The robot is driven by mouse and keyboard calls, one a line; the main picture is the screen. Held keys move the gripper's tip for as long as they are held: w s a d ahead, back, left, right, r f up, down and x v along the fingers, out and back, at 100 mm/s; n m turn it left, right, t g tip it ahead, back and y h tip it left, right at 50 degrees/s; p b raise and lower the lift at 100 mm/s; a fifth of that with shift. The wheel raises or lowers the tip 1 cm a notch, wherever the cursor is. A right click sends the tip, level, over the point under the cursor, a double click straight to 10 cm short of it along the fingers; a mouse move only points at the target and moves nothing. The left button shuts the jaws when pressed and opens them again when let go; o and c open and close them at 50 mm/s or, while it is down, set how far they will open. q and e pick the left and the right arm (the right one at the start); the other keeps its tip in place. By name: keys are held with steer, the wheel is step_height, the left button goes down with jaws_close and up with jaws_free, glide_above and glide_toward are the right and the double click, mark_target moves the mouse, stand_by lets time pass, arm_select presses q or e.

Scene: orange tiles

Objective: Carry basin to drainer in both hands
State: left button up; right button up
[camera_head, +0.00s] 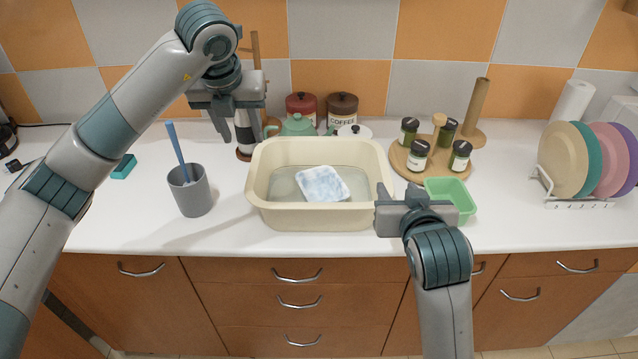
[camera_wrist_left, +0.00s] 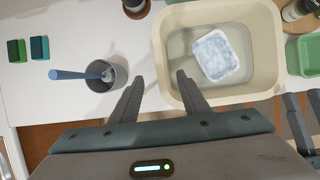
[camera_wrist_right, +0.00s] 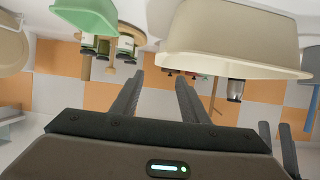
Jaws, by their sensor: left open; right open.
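The cream basin (camera_head: 320,217) stands upright on the counter and holds a shallow layer of water with a white and blue square item (camera_head: 322,184) in it. My left gripper (camera_head: 236,128) points down by the basin's back left. In the left wrist view its open fingers (camera_wrist_left: 159,95) are empty, the right one near the basin's left rim. My right gripper (camera_head: 387,198) is at the basin's front right corner. In the right wrist view its open fingers (camera_wrist_right: 160,95) are empty, close to the basin's wall (camera_wrist_right: 235,45). The white drainer rack (camera_head: 585,203) is at the far right, holding several plates.
A grey cup with a blue brush (camera_head: 192,190) stands left of the basin. A green tub (camera_head: 452,193) sits right of it, by my right gripper. Behind are a teapot, canisters (camera_head: 342,108) and a round board with jars (camera_head: 435,160). The counter before the rack is clear.

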mark_target(255, 167)
arm_select(q)
steer(key=x, duration=1.5)
steer(key=shift+w+f, duration=0.15)
steer(key=shift+f, duration=0.25)
arm_select(e)
steer(key=x, duration=1.5)
steer(key=shift+w, duration=0.4)
steer(key=shift+f, duration=0.1)
arm_select(q)
jaws_close()
arm_select(e)
jaws_close()
arm_select(q)
steer(key=shift+w+r, duration=0.1)
steer(key=shift+r, duration=0.15)
arm_select(e)
steer(key=shift+w, duration=0.1)
